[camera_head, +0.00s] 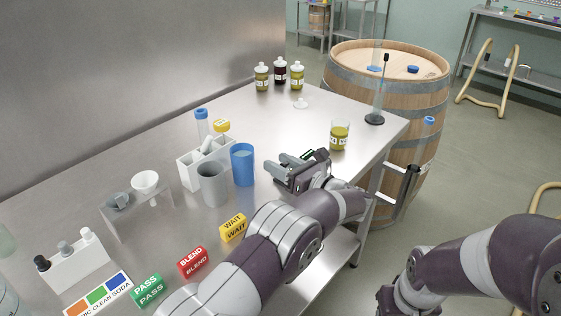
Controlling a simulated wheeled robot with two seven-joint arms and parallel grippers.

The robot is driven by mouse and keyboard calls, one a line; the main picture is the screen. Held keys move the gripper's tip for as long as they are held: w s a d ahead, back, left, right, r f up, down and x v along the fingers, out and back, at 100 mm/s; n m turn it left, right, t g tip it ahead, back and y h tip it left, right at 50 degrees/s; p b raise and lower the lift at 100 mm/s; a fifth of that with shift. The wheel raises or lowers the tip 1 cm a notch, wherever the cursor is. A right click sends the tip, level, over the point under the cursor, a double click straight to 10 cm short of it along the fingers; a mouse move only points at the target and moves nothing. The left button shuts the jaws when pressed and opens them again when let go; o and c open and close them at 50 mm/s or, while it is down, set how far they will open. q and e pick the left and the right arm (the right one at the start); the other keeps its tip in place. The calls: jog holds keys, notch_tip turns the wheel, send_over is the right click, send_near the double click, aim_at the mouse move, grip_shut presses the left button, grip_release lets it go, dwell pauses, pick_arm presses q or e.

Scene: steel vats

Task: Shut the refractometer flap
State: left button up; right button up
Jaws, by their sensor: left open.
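My left gripper (281,168) is over the front part of the steel bench, right of the blue cup, with its fingers pointing left and apart. A small dark device with a green edge (308,154) shows just behind the gripper; it may be the refractometer. My gripper and wrist hide most of it, so I cannot tell how its flap stands or whether a finger touches it. My right arm comes in at the lower right; its gripper is out of the picture.
A blue cup (242,165), grey cup (213,185) and white rack (193,172) stand left of the gripper. A beaker of yellow liquid (340,137) stands to its right. A hydrometer stand (375,119) is near the bench corner, before a barrel (345,62).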

pick_arm(q)
jog(key=shift+a, duration=0.15)
jog(key=shift+w, duration=0.1)
jog(key=c, duration=0.9)
